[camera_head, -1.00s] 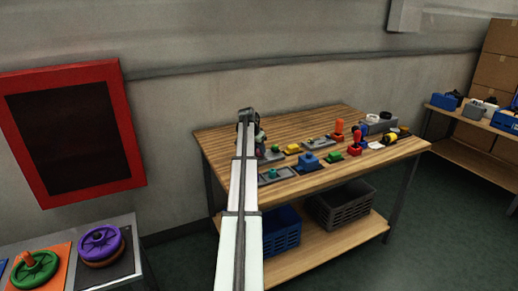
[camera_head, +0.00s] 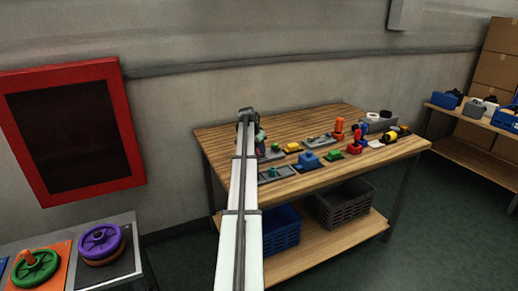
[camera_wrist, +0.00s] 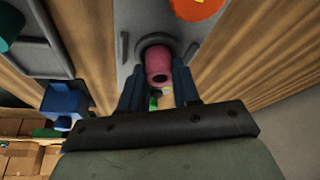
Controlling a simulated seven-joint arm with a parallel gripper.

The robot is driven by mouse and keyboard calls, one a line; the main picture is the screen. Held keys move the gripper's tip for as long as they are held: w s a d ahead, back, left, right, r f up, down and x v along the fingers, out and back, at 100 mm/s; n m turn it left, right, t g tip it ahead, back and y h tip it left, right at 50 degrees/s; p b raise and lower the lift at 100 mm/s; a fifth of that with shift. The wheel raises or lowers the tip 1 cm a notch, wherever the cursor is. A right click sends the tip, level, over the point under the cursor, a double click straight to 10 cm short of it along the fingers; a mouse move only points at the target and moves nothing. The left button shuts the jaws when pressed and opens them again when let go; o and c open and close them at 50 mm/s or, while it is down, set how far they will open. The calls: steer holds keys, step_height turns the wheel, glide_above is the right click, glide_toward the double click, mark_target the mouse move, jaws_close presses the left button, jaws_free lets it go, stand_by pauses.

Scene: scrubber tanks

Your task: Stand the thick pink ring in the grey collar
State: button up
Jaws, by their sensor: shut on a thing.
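The thick pink ring (camera_wrist: 158,66) shows in the wrist view as a short tube with a dark hole facing the camera. My gripper (camera_wrist: 158,78) is shut on it, one dark blue finger on each side. The grey collar (camera_wrist: 143,45) is a round rim directly behind the ring, on a light grey plate. The ring overlaps the collar's opening and hides part of it; I cannot tell how deep it sits or whether it touches. In the head view my arm hides the ring and collar.
A grey tray (camera_wrist: 48,60) and a blue block (camera_wrist: 63,102) are to the left. Bare wood (camera_wrist: 240,60) lies to the right. The head view shows the wooden table (camera_head: 290,125) with several coloured parts.

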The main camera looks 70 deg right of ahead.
steer(key=shift+f, duration=0.1)
stand_by(0.3)
steer(key=o, duration=1.1)
steer(key=shift+o, duration=0.5)
steer(key=o, duration=0.7)
steer(key=shift+c, duration=0.2)
steer(key=shift+r, duration=3.55)
